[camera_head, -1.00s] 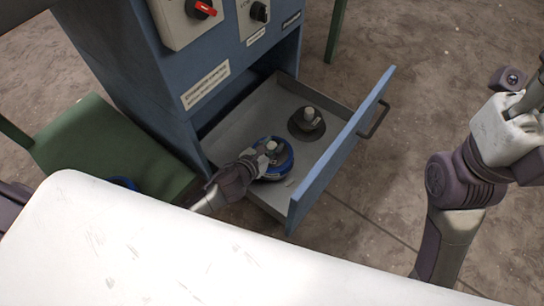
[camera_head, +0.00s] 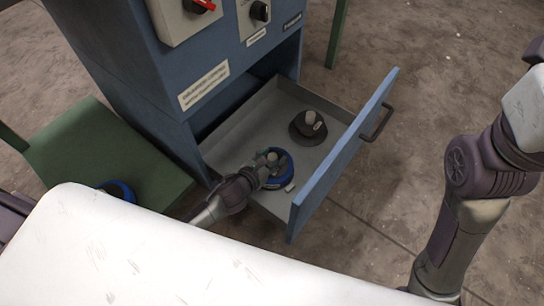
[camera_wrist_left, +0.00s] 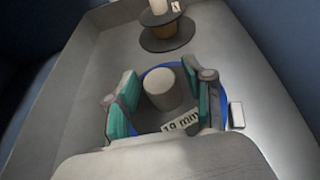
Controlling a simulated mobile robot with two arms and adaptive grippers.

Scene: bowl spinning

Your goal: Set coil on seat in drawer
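The blue-rimmed coil (camera_head: 286,178) is low inside the open drawer (camera_head: 234,144), near its front left part. In the left wrist view the coil's blue rim (camera_wrist_left: 151,71) surrounds a pale upright post (camera_wrist_left: 163,90) and a "19 mm" label (camera_wrist_left: 181,122). My left gripper (camera_head: 268,166) reaches down over the coil. Its teal-padded fingers (camera_wrist_left: 164,100) stand either side of the post with gaps, so it looks open. Whatever lies under the coil is hidden. My right gripper is out of view.
The drawer's blue front panel (camera_head: 345,155) with its handle (camera_head: 377,122) stands out from the cabinet (camera_head: 110,70). Another blue-rimmed round thing (camera_head: 118,190) lies on the green surface (camera_head: 95,150) at left. A small pale block (camera_wrist_left: 237,115) lies beside the coil.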

